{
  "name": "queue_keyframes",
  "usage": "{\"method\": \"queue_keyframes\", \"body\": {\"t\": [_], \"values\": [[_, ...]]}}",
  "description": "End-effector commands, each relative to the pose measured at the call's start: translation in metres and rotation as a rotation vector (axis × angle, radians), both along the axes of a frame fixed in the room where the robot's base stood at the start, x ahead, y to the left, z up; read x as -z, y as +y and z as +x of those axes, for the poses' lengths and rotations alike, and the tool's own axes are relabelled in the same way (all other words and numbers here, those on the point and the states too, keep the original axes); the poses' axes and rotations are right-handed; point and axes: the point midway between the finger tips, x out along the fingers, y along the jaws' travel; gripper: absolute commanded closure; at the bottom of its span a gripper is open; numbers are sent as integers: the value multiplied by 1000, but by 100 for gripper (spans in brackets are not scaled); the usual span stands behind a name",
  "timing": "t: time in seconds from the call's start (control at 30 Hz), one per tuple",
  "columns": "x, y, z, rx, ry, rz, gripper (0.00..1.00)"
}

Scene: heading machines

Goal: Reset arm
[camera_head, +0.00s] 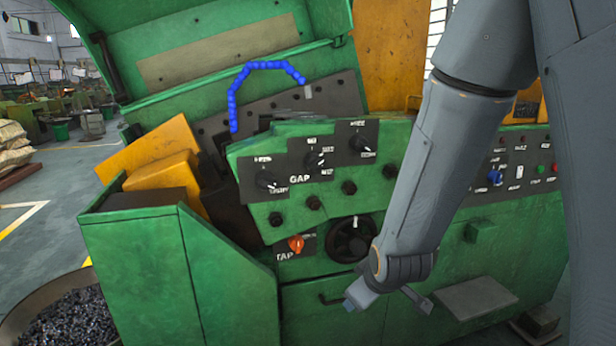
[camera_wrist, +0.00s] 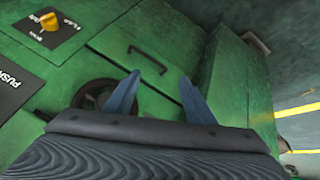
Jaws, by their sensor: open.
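My gripper (camera_head: 388,301) hangs low in front of the green heading machine (camera_head: 225,265), at the lower middle of the head view. My grey arm comes down from the upper right. In the wrist view my gripper (camera_wrist: 160,98) shows two blue-grey fingers spread apart with nothing between them. Beyond the fingers are a green cabinet front and a dark handle (camera_wrist: 147,60). The dark handwheel (camera_head: 351,239) is just above and left of my gripper in the head view.
The panel carries several black knobs and an orange knob (camera_head: 296,243). A blue knob (camera_head: 495,177) sits on the right panel. A blue segmented hose (camera_head: 262,66) arches above. A bin of dark metal parts (camera_head: 62,318) stands lower left. Open floor (camera_head: 60,190) lies at the left.

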Motion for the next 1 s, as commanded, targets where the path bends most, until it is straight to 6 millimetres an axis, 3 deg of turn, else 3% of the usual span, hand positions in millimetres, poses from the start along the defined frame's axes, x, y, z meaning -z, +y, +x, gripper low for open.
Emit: {"method": "queue_keyframes", "body": {"t": [0.3, 0.53, 0.7, 1.0], "values": [[-27, -45, -93, 370, 353, 115, 50], [-49, -64, -155, 599, 543, 140, 50], [-56, -69, -175, 670, 601, 139, 50], [-57, -70, -176, 676, 605, 140, 50]]}}
